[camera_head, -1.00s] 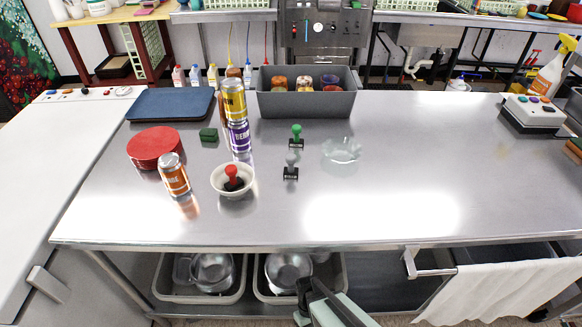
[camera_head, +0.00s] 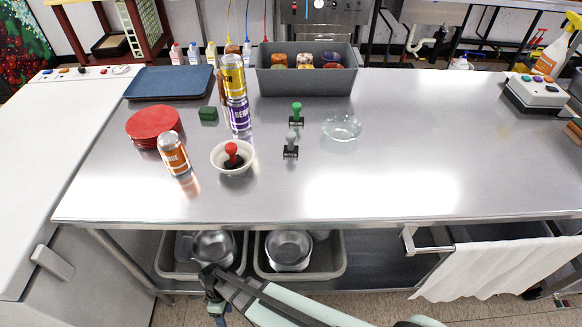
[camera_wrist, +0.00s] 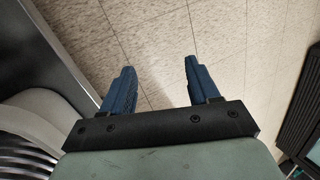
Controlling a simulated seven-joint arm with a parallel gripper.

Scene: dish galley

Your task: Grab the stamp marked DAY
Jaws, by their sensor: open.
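Three stamps are on the steel table (camera_head: 400,190). A green-handled stamp (camera_head: 297,112) stands upright, and a grey-handled stamp (camera_head: 291,144) stands just in front of it. A red-handled stamp (camera_head: 232,153) sits inside a small white bowl (camera_head: 220,166). I cannot read which is marked DAY. My gripper (camera_head: 218,309) is low, in front of the table's front edge and below its top, well away from the stamps. In the wrist view my gripper (camera_wrist: 159,72) has its blue fingers spread, with only floor tiles between them.
Left of the stamps are an orange can (camera_head: 173,154), red plates (camera_head: 154,125), stacked cans (camera_head: 239,115) and a green block (camera_head: 208,113). A glass bowl (camera_head: 343,128) is to the right. A grey bin (camera_head: 306,83) stands behind. The table's front right is clear.

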